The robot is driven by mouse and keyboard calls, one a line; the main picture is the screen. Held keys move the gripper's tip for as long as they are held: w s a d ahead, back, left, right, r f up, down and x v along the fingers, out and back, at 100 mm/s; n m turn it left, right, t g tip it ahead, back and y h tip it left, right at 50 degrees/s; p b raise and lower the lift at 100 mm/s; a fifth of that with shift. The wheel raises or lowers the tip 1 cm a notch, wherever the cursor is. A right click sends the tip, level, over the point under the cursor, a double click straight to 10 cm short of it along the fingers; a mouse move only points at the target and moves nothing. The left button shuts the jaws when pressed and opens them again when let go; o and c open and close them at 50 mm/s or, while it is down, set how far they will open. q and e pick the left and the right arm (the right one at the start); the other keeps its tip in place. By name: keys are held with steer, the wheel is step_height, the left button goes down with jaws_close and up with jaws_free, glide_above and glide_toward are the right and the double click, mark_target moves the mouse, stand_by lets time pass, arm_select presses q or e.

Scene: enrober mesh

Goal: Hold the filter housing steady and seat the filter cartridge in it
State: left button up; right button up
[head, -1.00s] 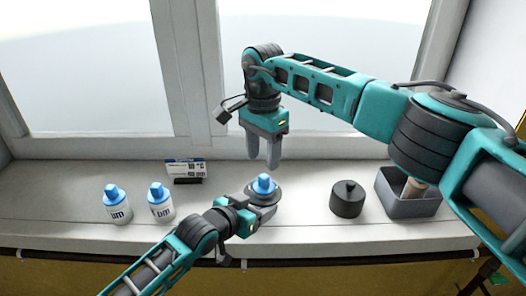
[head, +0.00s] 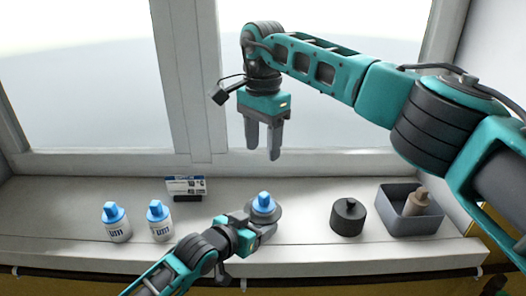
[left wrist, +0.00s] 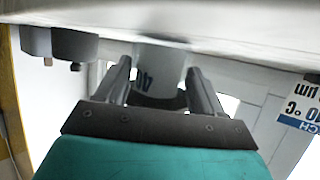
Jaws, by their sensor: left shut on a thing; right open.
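The filter housing (head: 275,214) is a round grey piece on the sill, partly hidden by my left gripper. The blue-capped white filter cartridge (head: 264,201) stands upright in the middle of it; how deep it sits is unclear. My left gripper (head: 262,219) is shut on the housing from the front. In the left wrist view, a white cylinder with dark numerals (left wrist: 158,68) shows between the fingers; where housing and cartridge meet is unclear there. My right gripper (head: 263,152) is open and empty, pointing down above the cartridge with a gap between them.
Two more blue-capped white cartridges (head: 158,222) stand at the left. A small printed card (head: 186,185) stands behind them. A dark round lid with a knob (head: 348,217) is right of the housing. A grey bin (head: 405,228) at the right holds a brownish cartridge (head: 416,200).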

stand_by(0.3)
arm_select(q)
steer(key=o, duration=1.1)
steer(key=shift+o, duration=0.2)
